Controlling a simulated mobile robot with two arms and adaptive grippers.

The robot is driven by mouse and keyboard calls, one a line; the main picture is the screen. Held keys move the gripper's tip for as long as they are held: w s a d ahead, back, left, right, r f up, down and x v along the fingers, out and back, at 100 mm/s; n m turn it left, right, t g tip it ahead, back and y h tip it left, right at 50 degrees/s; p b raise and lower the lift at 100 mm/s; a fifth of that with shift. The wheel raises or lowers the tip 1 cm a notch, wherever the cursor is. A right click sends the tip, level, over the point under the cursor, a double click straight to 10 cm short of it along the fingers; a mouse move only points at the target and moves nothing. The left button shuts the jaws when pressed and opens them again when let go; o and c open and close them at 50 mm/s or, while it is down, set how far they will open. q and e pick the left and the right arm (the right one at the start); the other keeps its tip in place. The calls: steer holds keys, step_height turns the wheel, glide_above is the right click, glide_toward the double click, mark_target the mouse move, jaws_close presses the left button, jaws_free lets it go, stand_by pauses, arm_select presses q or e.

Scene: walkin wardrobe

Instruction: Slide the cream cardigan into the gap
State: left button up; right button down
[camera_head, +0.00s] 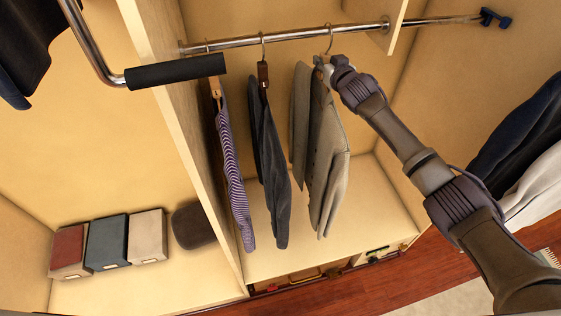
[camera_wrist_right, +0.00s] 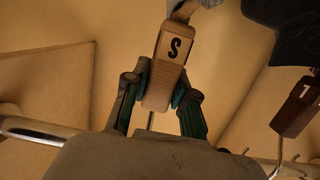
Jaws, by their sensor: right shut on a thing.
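The cream cardigan (camera_head: 325,165), beige-grey here with a row of buttons, hangs from the rail (camera_head: 290,38) as the rightmost of the garments there. My right gripper (camera_head: 325,66) is at the top of its hanger. In the right wrist view its fingers (camera_wrist_right: 158,96) are shut on the hanger's wooden block marked "S" (camera_wrist_right: 170,62). The hanger's hook (camera_head: 329,38) is at the rail. A dark grey garment (camera_head: 268,150) hangs to the left, with bare rail between its hook and the cardigan's hook. My left gripper is not in view.
A purple striped garment (camera_head: 233,170) hangs near the wooden divider (camera_head: 180,130). The dark garment's brown hanger block marked "1" (camera_wrist_right: 298,108) shows in the wrist view. A black handle (camera_head: 175,71) projects at the left. Boxes (camera_head: 107,242) stand on the lower left shelf.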

steer(key=shift+r, duration=0.15)
steer(key=c, duration=0.9)
jaws_free()
steer(key=shift+o, duration=0.2)
steer(key=shift+f, duration=0.25)
steer(key=v, duration=1.2)
steer(key=shift+s, duration=0.1)
